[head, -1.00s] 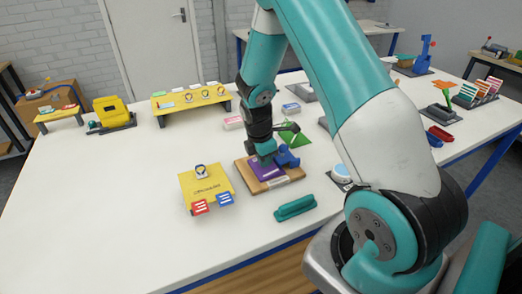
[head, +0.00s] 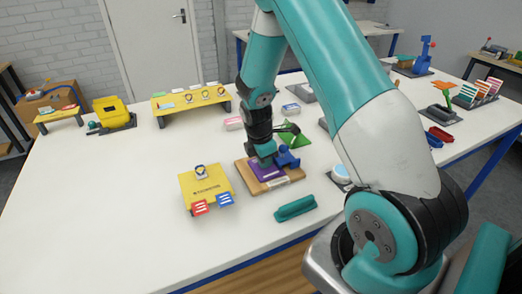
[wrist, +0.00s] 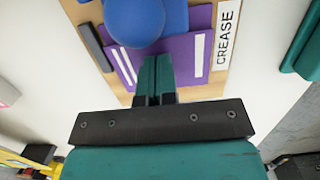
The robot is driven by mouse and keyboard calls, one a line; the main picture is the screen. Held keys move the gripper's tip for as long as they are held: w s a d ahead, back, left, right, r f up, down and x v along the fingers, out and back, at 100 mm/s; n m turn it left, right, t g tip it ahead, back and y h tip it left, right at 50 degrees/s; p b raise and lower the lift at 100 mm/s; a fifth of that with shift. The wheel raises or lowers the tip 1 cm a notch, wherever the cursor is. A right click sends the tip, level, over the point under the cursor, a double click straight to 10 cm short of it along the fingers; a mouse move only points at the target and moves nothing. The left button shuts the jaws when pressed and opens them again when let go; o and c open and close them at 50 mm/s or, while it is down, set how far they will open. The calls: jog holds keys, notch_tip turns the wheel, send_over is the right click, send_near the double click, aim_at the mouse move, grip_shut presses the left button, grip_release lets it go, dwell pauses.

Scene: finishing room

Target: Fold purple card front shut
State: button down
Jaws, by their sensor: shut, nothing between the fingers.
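The purple card (head: 266,174) lies on a wooden board (head: 247,172) near the middle of the table. In the wrist view, the card (wrist: 184,58) shows white strips on its left and right parts. I cannot tell how far its front is folded. A blue tool with a round knob (head: 287,157) is at the board's right; its knob (wrist: 134,18) hides part of the card in the wrist view. My gripper (wrist: 155,82) is shut and empty, its fingertips over the card. I cannot tell whether they touch it.
A lettered label (wrist: 228,35) is on the board. A teal block (head: 295,207) lies in front to the right. A yellow panel (head: 208,188) with small tags is to the left. A green piece (head: 296,138) is behind the board.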

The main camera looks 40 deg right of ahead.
notch_tip(320, 180, up, 9)
jog(key=p, duration=0.7)
dwell(0.6)
jog(key=s+a+r+m+t+y+b, duration=0.1)
jog(key=s+a+r+m+y+b, duration=0.1)
jog(key=a+r, duration=0.45)
jog(key=s+a+r+m+y+b, duration=0.1)
jog(key=s+a+r+m, duration=0.2)
jog(key=a, duration=0.6)
jog(key=s+a+r+m+y+b, duration=0.1)
jog(key=s+a+r, duration=0.3)
jog(key=s, duration=0.4)
jog(key=s+a+r+m+y+b, duration=0.1)
jog(key=s+a+r+y, duration=0.1)
jog(key=s+a+r, duration=0.2)
jog(key=s+a, duration=0.3)
jog(key=s, duration=0.1)
jog(key=shift+r+m+g, duration=0.15)
jog(key=shift+m+g, duration=0.15)
jog(key=shift+m, duration=0.1)
